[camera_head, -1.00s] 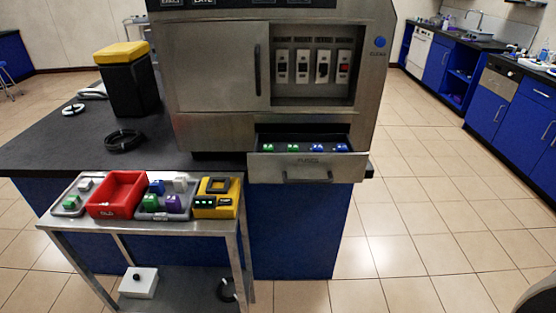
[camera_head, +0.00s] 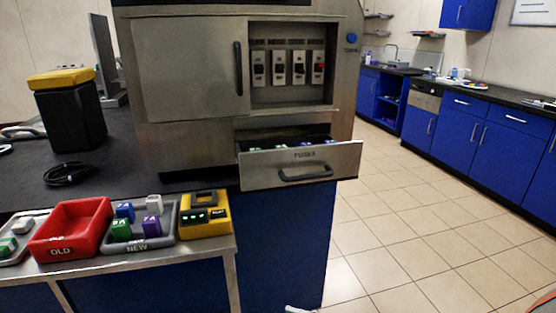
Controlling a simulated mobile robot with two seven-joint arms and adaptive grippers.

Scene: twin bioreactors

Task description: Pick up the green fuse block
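A green fuse block (camera_head: 121,229) stands in the grey tray marked NEW (camera_head: 163,242), beside blue, white and purple blocks. Another green block (camera_head: 8,246) is in a grey tray (camera_head: 22,257) at the left edge of the picture. The open drawer marked FUSES (camera_head: 256,171) holds green and blue blocks, mostly hidden behind its front; one green top (camera_head: 281,147) just shows. Neither of my grippers can be made out in the head view.
A red tray marked OLD (camera_head: 51,250) and a yellow meter (camera_head: 214,229) share the metal cart (camera_head: 190,254). The steel cabinet (camera_head: 190,70) stands behind on a dark counter. A small pale object (camera_head: 297,309), not identifiable, shows at the bottom edge.

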